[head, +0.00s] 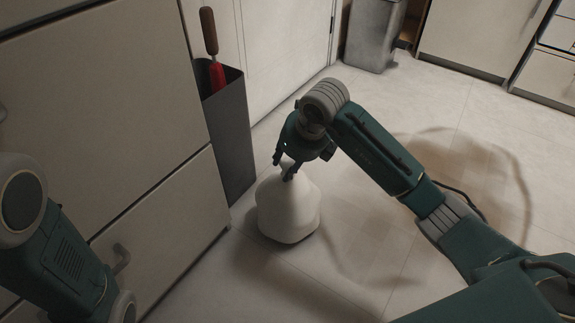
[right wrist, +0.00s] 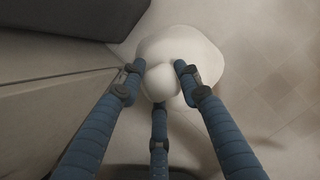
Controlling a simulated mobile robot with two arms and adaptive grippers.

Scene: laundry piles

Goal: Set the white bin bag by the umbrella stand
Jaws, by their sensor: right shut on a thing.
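The white bin bag (head: 288,212) is upright at the floor, just right of the umbrella stand's foot; I cannot tell whether it bears on the floor. The umbrella stand (head: 229,135) is a tall dark grey box holding a red umbrella (head: 216,75) with a brown handle. My right gripper (head: 284,170) is shut on the neck of the bag from above. In the right wrist view the fingers (right wrist: 158,82) close around the bag's top (right wrist: 205,55). My left arm shows at the lower left, but its gripper is out of view.
A cabinet with drawers (head: 110,110) stands on the left, beside the umbrella stand. A grey bin (head: 374,35) stands at the back, near a white door (head: 285,45). Pale cabinets (head: 478,35) line the back right. The tiled floor (head: 480,130) is open on the right.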

